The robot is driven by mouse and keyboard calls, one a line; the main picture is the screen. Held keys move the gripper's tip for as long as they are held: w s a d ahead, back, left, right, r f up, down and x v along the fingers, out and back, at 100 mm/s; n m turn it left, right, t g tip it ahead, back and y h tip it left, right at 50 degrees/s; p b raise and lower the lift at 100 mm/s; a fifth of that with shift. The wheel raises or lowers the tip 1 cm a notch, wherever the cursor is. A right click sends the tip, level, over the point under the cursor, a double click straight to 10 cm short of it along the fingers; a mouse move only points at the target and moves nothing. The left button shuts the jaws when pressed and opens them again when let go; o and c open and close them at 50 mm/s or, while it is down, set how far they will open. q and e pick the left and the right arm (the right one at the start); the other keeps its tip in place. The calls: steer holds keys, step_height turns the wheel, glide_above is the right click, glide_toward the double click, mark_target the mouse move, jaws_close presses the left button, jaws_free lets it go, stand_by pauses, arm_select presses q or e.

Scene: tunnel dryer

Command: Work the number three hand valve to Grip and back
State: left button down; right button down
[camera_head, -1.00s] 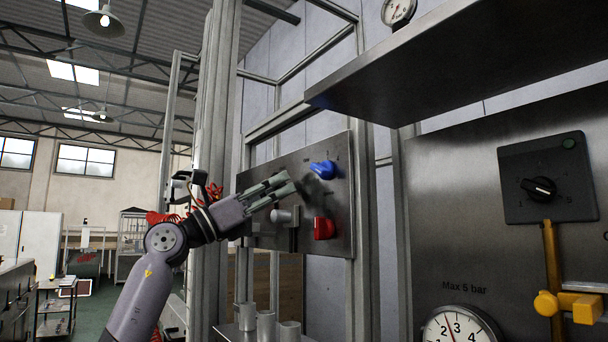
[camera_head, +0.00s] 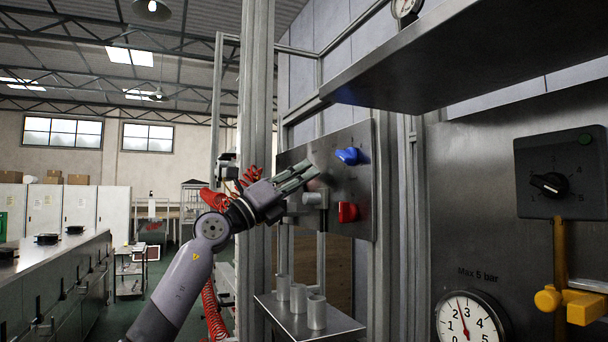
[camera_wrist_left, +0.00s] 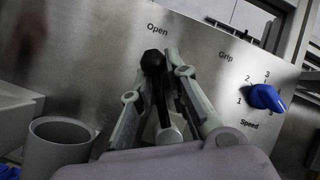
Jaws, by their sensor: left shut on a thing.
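The hand valve's black lever (camera_wrist_left: 153,62) shows in the left wrist view, rising from a pale round base. Its knob stands just below the word Open, left of the word Grip. My left gripper (camera_wrist_left: 162,75) has its fingers either side of the lever, shut on it. In the head view, my left gripper (camera_head: 314,172) is at the steel valve panel (camera_head: 362,185), left of the blue knob. The lever is hidden there, and no valve number is readable. My right gripper is not in view.
A blue Speed knob (camera_wrist_left: 265,97) sits right of the lever; the head view also shows a red knob (camera_head: 347,212). Grey cups (camera_head: 316,312) stand on a metal shelf below. A steel post (camera_head: 256,120) rises left of the panel. A steel ledge (camera_head: 420,75) overhangs at upper right.

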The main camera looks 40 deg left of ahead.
arm_select(q)
steer(key=shift+a+r, duration=0.1)
steer(key=shift+r, duration=0.05)
steer(key=c, duration=2)
jaws_free()
steer(key=shift+o, duration=1.4)
steer(key=shift+w+a, duration=0.1)
steer(key=shift+a, duration=0.05)
steer(key=shift+f, duration=0.2)
steer(key=v, duration=1.2)
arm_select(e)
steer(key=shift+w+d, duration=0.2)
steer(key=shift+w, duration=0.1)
arm_select(q)
steer(key=shift+f, duration=0.1)
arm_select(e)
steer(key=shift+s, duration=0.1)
